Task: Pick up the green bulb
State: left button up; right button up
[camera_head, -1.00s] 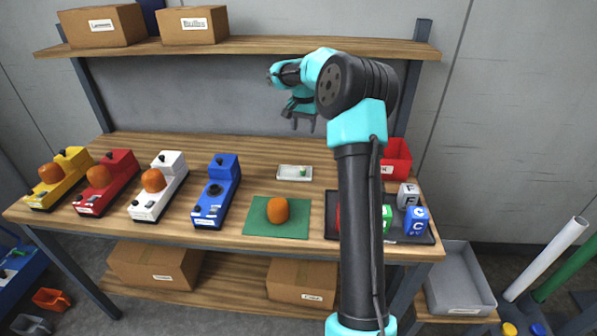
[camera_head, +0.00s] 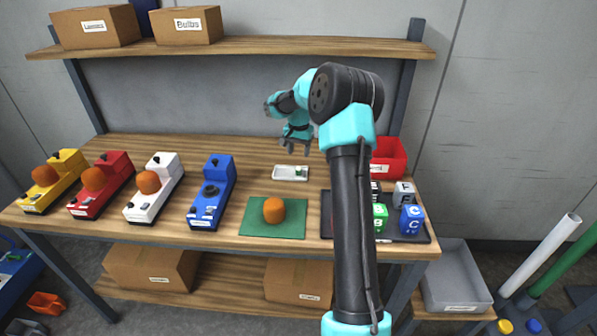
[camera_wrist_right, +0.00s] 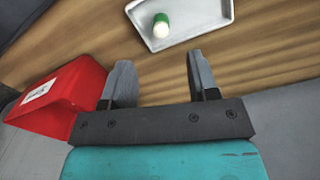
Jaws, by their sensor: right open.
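The green bulb (camera_wrist_right: 161,25) has a green body and a white rounded end. It lies in a small white tray (camera_wrist_right: 205,35) near the top of the right wrist view. In the head view the bulb (camera_head: 299,173) is a tiny green spot in the tray (camera_head: 283,173), at the middle of the table. My right gripper (camera_head: 294,150) is open and empty, above the table just behind the tray. In the right wrist view its fingers (camera_wrist_right: 162,80) are wide apart, with bare wood between them, and the bulb lies beyond the tips. My left gripper is not in view.
An orange lens (camera_head: 274,210) sits on a green mat (camera_head: 262,229) in front of the tray. A blue device (camera_head: 213,192) and several others stand left. A red bin (camera_head: 389,160) and lettered blocks (camera_head: 411,219) are right. A shelf (camera_head: 300,46) spans the back.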

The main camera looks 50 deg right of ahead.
aim_at(299, 167)
jog(key=shift+f, duration=1.35)
jog(key=shift+f, duration=2.6)
jog(key=shift+c, duration=0.2)
jog(key=c, duration=0.9)
jog(key=shift+r, duration=0.1)
jog(key=shift+c, duration=0.2)
jog(key=shift+r, duration=1.75)
jog(key=s+a, duration=0.3)
jog(key=a, duration=0.1)
jog(key=s+a+r, duration=0.1)
jog(key=s+a, duration=0.2)
jog(key=a, duration=0.1)
jog(key=s+a, duration=0.3)
jog(key=a, duration=0.2)
jog(key=shift+s+r, duration=0.15)
jog(key=shift+s, duration=0.05)
